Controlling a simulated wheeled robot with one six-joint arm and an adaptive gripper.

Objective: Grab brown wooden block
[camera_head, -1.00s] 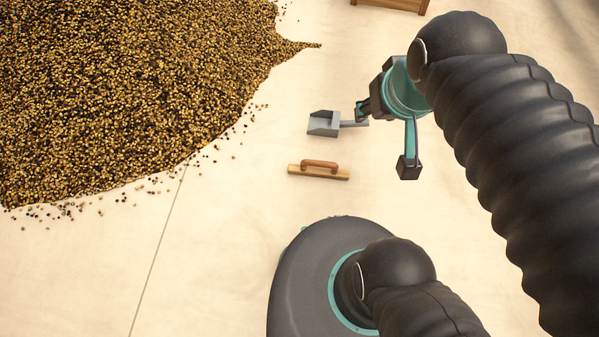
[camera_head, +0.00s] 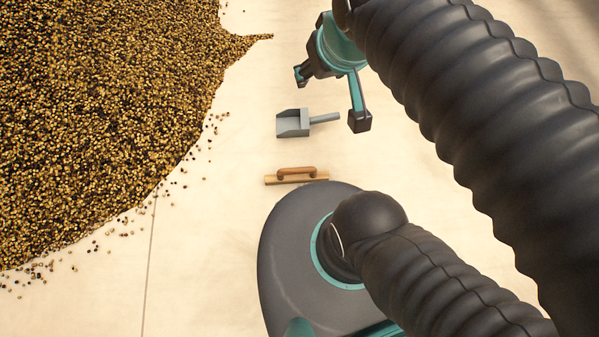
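The brown wooden block (camera_head: 297,178) lies on the pale floor near the middle of the view. It is a flat bar with a rounded handle on top, like a float. My gripper (camera_head: 330,98) is above and to the right of it in the picture, beyond a grey scoop. Its fingers are spread wide apart with nothing between them, and it does not touch the block. My dark base is close to the block's near side.
A grey scoop (camera_head: 294,123) with a handle lies just beyond the block. A large heap of beans (camera_head: 90,110) covers the left, with loose beans scattered along its edge. The pale floor (camera_head: 215,240) is clear between the heap and my base.

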